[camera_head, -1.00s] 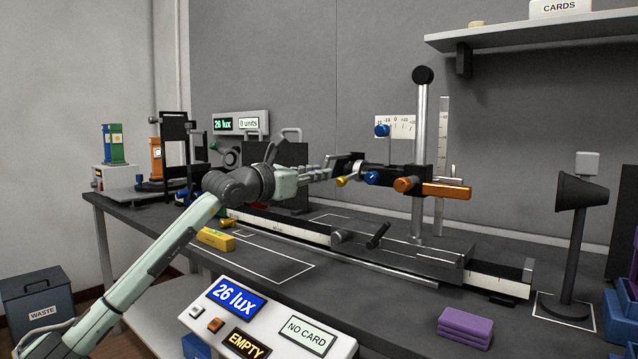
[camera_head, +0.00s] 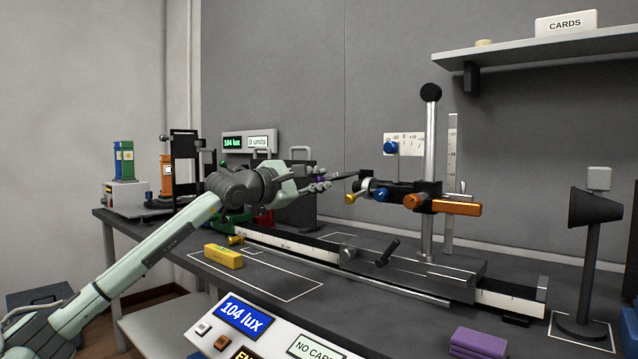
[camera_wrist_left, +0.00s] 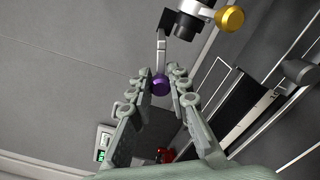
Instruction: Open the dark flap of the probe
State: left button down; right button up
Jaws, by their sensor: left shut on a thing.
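The probe (camera_head: 368,187) sits at the left end of a horizontal arm on the upright post, with blue, gold and orange knobs near it. Its dark flap (camera_head: 345,176) stands out to the left of the probe mouth. In the left wrist view, a thin grey lever hangs from the flap (camera_wrist_left: 163,22) and ends in a purple ball (camera_wrist_left: 161,84). My left gripper (camera_head: 322,180) is shut on the purple ball, which also shows between the fingertips in the wrist view (camera_wrist_left: 160,82). The probe's dark barrel (camera_wrist_left: 186,27) is beside the flap there. My right gripper is not in view.
A rail (camera_head: 300,249) with a carriage and lever runs along the bench below. A yellow block (camera_head: 223,256) and a purple block (camera_head: 479,342) lie on the bench. The front console display (camera_head: 241,317) reads 104 lux. A dark hooded stand (camera_head: 593,220) is at the right.

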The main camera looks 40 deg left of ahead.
pick_arm(q)
jog(key=shift+a+r+m, duration=0.1)
jog(key=shift+r+m, duration=0.05)
jog(key=shift+m, duration=0.45)
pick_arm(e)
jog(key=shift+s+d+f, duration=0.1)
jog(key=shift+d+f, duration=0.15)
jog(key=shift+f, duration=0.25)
pick_arm(q)
jog(key=c, duration=1.7)
grip_release()
jog(key=s, duration=0.4)
jog(key=shift+a, duration=0.3)
jog(key=shift+s+d, duration=0.2)
jog(key=shift+s, duration=0.65)
jog(key=s, duration=0.6)
jog(key=shift+s+a, duration=0.15)
jog(key=shift+a, duration=0.2)
